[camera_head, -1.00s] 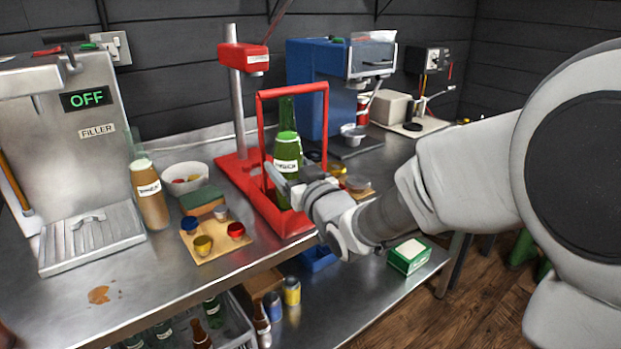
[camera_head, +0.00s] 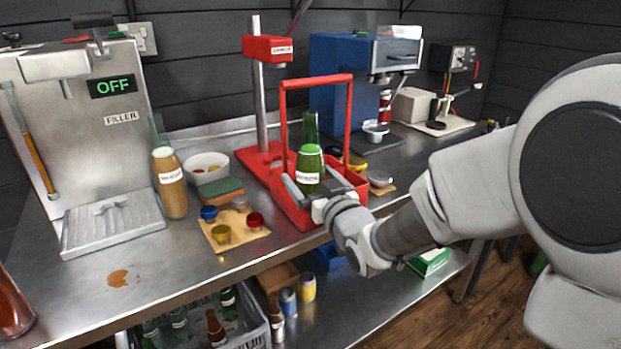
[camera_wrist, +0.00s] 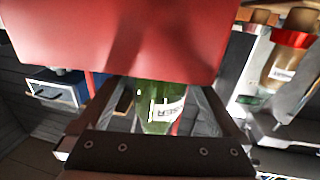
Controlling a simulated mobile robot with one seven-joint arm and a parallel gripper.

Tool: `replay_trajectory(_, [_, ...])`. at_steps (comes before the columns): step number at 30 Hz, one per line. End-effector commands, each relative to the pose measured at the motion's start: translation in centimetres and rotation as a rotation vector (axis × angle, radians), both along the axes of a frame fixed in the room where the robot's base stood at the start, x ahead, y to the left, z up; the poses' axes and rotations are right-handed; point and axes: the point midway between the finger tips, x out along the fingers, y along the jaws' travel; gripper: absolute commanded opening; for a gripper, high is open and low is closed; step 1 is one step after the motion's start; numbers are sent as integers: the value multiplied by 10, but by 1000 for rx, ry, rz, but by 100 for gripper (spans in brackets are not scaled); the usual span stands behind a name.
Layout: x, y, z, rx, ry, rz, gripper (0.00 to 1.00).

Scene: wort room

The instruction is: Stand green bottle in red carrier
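The green bottle (camera_head: 309,168), with a white label, stands about upright inside the red carrier (camera_head: 291,211), under its tall handle. Its lower part is hidden by the carrier's front wall, so I cannot tell whether it touches the floor. My gripper (camera_head: 318,178) reaches in over the front wall, with one finger on each side of the bottle. In the wrist view the green bottle (camera_wrist: 160,108) lies between the fingers with gaps at both sides, so the gripper looks open. A red surface (camera_wrist: 130,40) fills the top of that view and hides part of the bottle.
A red press (camera_head: 268,48) stands behind the carrier, a blue machine (camera_head: 335,85) behind right. A board with coloured caps (camera_head: 246,234), a white bowl (camera_head: 206,168) and an amber bottle (camera_head: 171,185) stand left. Bottles fill a crate (camera_head: 240,322) below. The front counter is partly clear.

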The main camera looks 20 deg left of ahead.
Motion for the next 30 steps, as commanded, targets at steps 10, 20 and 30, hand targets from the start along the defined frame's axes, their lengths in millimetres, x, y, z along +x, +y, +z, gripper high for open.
replay_trajectory(10, [-11,-9,4,-1,1,-1,100])
replay_trajectory(20, [-64,-54,5,0,0,-2,100])
replay_trajectory(30, [-88,-73,2,1,-3,1,100])
